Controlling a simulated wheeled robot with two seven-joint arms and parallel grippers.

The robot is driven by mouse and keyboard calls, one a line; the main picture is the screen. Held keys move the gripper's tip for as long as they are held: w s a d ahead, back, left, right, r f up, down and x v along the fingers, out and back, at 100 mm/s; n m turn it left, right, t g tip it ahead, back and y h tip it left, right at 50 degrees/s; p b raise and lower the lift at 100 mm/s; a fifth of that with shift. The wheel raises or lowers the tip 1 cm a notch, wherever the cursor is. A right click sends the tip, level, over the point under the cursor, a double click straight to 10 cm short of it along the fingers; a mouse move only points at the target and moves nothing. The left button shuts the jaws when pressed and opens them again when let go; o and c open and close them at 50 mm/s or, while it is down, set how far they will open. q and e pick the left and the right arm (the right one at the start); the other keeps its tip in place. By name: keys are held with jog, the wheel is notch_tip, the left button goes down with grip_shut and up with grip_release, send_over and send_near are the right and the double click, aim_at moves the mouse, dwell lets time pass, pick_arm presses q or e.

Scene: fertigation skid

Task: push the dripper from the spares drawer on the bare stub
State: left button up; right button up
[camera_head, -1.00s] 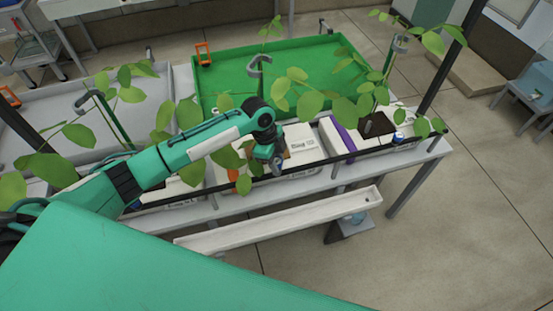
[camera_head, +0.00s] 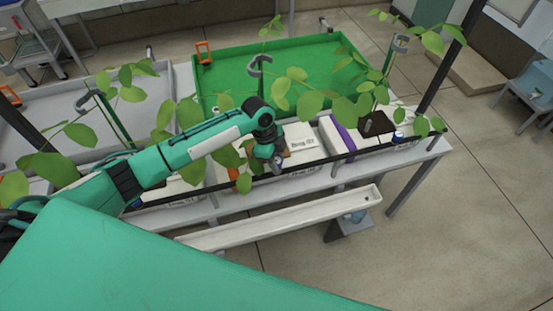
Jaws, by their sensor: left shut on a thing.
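My left arm reaches in from the left. My left gripper (camera_head: 276,168) points down at the black pipe (camera_head: 325,160) along the front of the white bags. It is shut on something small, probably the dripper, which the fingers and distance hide. I cannot tell whether it touches the pipe. The bare stub cannot be made out at this size. The spares drawer cannot be picked out. My right gripper is not in view.
Leafy plants stand along the bench, with leaves (camera_head: 245,182) close around my left gripper. A white slab bag (camera_head: 300,150) lies behind the pipe. A green tray (camera_head: 225,83) lies farther back. A long pale trough (camera_head: 290,219) runs in front, with open floor to the right.

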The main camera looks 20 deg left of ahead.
pick_arm(q)
jog(key=shift+f, duration=0.35)
dwell(0.6)
jog(key=shift+p, duration=0.35)
jog(key=shift+f, duration=0.4)
dwell(0.4)
jog(key=shift+f, duration=0.25)
dwell(0.7)
dwell(0.6)
jog(key=shift+f, duration=0.1)
jog(key=o, duration=0.8)
